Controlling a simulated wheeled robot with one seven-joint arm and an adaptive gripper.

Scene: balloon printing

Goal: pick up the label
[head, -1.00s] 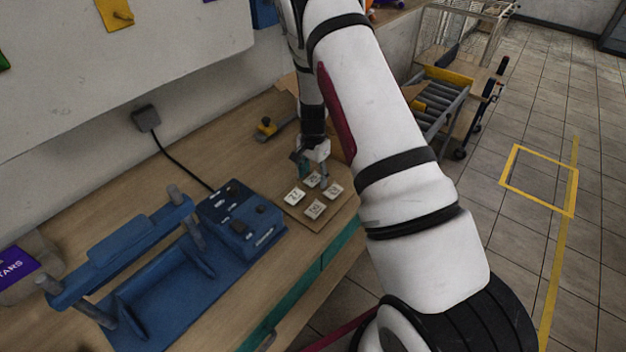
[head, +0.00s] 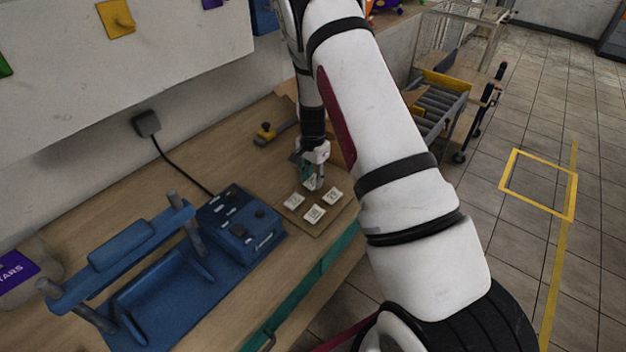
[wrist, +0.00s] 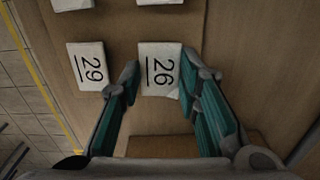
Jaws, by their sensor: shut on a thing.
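My gripper (wrist: 159,82) is shut on the white label marked 26 (wrist: 160,68), with a teal-lined finger at each side of it. In the head view my gripper (head: 313,178) is at the far corner of the label board, and the held label is mostly hidden by the fingers. Whether it is clear of the board I cannot tell. A label marked 29 (wrist: 91,67) lies to the left in the wrist view. Two more labels, one at the upper left (wrist: 72,4) and one at the top (wrist: 160,2), are cut off by the edge.
The thin brown board (head: 325,226) with the labels lies on the wooden workbench (head: 185,150). A blue press machine (head: 235,225) stands to the left of it. A roller conveyor cart (head: 440,100) stands beyond the bench.

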